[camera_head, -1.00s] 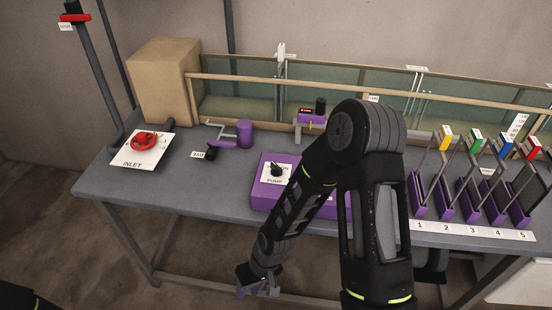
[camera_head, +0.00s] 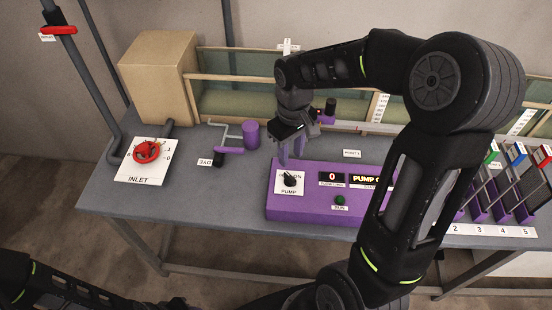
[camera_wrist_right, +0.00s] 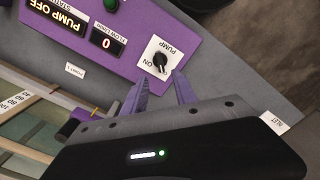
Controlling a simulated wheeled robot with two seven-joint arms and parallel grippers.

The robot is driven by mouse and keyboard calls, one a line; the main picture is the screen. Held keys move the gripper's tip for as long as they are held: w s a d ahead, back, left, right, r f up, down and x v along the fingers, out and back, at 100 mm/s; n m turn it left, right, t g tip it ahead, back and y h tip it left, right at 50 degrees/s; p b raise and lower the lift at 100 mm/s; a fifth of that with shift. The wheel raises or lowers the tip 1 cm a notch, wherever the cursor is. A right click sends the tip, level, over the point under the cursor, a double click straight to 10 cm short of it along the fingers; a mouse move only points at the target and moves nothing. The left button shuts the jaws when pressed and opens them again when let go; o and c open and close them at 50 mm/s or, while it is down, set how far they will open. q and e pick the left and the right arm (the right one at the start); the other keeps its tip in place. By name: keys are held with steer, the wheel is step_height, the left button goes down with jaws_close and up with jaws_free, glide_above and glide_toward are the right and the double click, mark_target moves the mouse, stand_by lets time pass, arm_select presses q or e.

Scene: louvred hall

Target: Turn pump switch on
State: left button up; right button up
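The pump switch (camera_head: 290,179) is a black knob on a white PUMP plate, on the left of a purple panel box (camera_head: 310,208). In the right wrist view the knob (camera_wrist_right: 160,62) sits just ahead of the fingertips, and the status display (camera_wrist_right: 56,18) reads PUMP OFF. My right gripper (camera_head: 290,158) is above and just behind the switch plate, pointing down. Its two purple fingers (camera_wrist_right: 159,78) are apart with nothing between them. My left arm lies at the bottom left of the head view; its gripper (camera_head: 178,303) is too dark and cut off to judge.
A red INLET valve wheel (camera_head: 147,152) and a purple dye valve (camera_head: 230,149) stand left of the panel. A glass-sided flume (camera_head: 240,104) runs behind. Numbered purple racks (camera_head: 500,215) stand at the right. The front left tabletop is clear.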

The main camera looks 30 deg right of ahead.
mark_target(290, 177)
steer(key=shift+s+r, duration=0.2)
steer(key=shift+s, duration=0.05)
steer(key=shift+f, duration=0.1)
steer(key=shift+w+f, duration=0.1)
steer(key=shift+f, duration=0.5)
step_height(290, 177, down, 8)
steer(key=b, duration=0.5)
steer(key=shift+f+b, duration=0.1)
steer(key=shift+b, duration=0.25)
steer(key=shift+f, duration=0.25)
